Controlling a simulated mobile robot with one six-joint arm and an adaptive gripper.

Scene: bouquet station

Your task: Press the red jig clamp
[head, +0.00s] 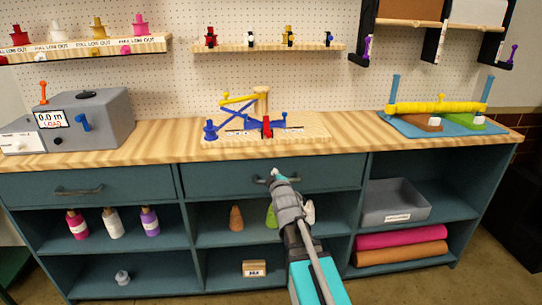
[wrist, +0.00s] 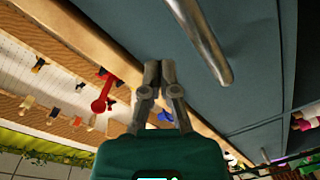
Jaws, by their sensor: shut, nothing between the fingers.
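The red jig clamp (head: 267,127) stands at the front middle of a pale wooden jig board (head: 225,140) on the counter. Blue and yellow jig parts (head: 238,103) stand behind and to its left. A red lever with a round end, which looks like the clamp, shows left of my fingers in the wrist view (wrist: 101,98). My gripper (head: 276,173) is in front of the middle drawer, below the counter edge and lower than the clamp. Its two fingers (wrist: 160,66) are together and empty, apart from the clamp.
A drawer handle (wrist: 200,40) is close to my fingers in the wrist view. A grey box machine (head: 85,117) stands at the counter's left, and a blue tray with a yellow roll (head: 435,106) at its right. Bare counter (head: 345,125) lies between the jig and tray.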

